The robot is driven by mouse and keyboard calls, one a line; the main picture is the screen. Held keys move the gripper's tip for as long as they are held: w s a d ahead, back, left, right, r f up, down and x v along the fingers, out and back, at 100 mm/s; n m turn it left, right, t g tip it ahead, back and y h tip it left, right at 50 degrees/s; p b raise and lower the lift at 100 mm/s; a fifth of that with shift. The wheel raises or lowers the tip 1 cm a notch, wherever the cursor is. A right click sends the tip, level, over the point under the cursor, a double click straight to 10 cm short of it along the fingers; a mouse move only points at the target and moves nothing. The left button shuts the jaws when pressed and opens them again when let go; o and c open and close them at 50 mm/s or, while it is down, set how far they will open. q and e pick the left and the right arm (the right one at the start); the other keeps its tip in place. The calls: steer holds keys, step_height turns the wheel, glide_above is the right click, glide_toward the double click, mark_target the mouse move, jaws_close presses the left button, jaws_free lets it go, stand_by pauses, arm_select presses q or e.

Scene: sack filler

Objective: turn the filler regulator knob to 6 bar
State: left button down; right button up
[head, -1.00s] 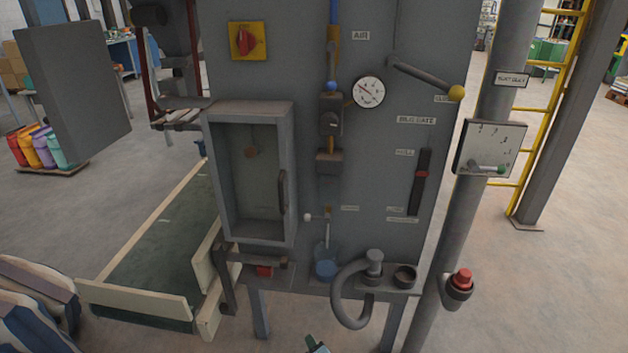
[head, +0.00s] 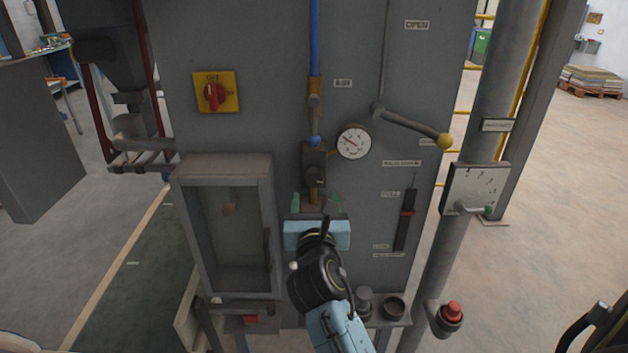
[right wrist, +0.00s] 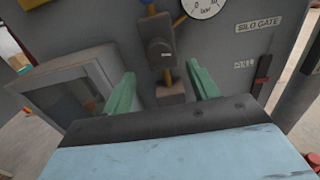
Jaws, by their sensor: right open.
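The regulator (head: 314,158) is a dark block on the grey panel, below the blue air pipe. Its knob (head: 316,174) faces out and is small in the head view. The round white gauge (head: 354,141) is to its right; its needle points up-left, but the numbers are too small to read. My right gripper (head: 315,199) is open and empty, its green fingers just below and in front of the regulator. In the right wrist view, the knob (right wrist: 158,48) shows ahead between the open fingers (right wrist: 161,70), apart from both. My left gripper is not in view.
A yellow-ended lever (head: 445,140) sticks out at the upper right. A glass-fronted cabinet (head: 225,225) stands out left of my right arm. A red switch (head: 214,96) is at the upper left. A post with a dial plate (head: 476,190) and red button (head: 453,310) stands right.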

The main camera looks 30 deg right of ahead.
mark_target(314, 182)
steer(key=x, duration=0.6)
steer(key=shift+w+d, duration=0.25)
steer(key=shift+w, duration=0.25)
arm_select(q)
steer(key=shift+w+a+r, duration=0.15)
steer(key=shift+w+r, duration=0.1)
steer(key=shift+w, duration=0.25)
arm_select(e)
steer(key=c, duration=1)
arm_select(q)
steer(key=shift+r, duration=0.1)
